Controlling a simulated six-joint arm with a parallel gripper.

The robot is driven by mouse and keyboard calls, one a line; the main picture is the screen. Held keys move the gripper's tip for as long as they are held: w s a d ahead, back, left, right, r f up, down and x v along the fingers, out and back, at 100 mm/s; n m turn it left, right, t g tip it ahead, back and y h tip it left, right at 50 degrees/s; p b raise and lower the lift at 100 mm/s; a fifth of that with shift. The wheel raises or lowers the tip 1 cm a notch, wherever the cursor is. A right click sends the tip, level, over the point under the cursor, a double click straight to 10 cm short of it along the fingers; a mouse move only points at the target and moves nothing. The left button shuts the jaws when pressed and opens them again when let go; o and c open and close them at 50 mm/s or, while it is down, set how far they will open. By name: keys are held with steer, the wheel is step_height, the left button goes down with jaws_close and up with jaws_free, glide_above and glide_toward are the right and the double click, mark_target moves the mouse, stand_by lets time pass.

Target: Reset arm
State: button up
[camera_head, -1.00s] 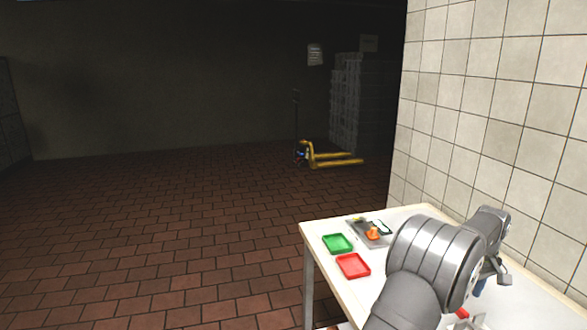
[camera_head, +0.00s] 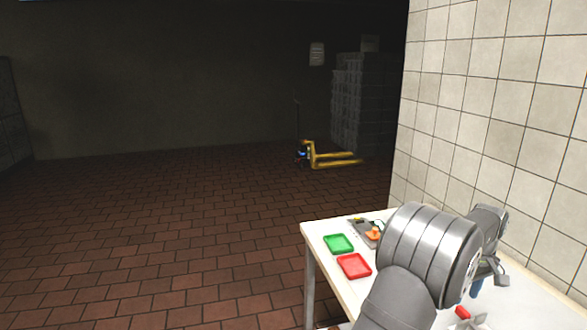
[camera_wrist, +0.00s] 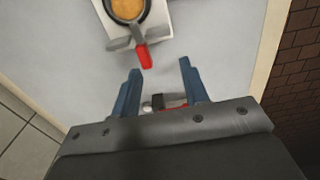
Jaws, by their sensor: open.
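My gripper (camera_wrist: 160,82) is open, with two blue fingers apart and nothing between their tips in the wrist view. Just beyond the tips is the red handle end (camera_wrist: 144,56) of a dark pan (camera_wrist: 141,30) with orange-yellow contents, on a light square base. In the head view my grey arm stands over the white table (camera_head: 330,265), and a blue finger (camera_head: 476,287) shows partly below the wrist. Something red and dark shows between the finger bases in the wrist view, mostly hidden.
A green tray (camera_head: 339,243) and a red tray (camera_head: 354,266) lie at the table's left side. Behind them is a grey tray (camera_head: 362,233) with orange and dark items. A tiled wall (camera_head: 480,120) borders the table on the right. A yellow pallet jack (camera_head: 330,160) stands far back.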

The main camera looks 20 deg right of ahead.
steer(key=shift+s+a+r, duration=0.1)
steer(key=shift+s+a, duration=0.1)
steer(key=shift+a, duration=0.4)
steer(key=o, duration=1.3)
steer(key=s+d+r+m, duration=0.2)
steer(key=s+r+m, duration=0.3)
steer(key=s+m, duration=0.35)
steer(key=s+d+r+m, duration=0.3)
steer(key=s+r+m, duration=0.35)
steer(key=m, duration=0.35)
steer(key=shift+n, duration=0.25)
steer(key=f, duration=0.6)
steer(key=s+f, duration=0.1)
steer(key=f, duration=0.2)
steer(key=shift+a+f, duration=0.1)
steer(key=shift+f, duration=0.3)
step_height(320, 180, up, 10)
steer(key=shift+c, duration=0.4)
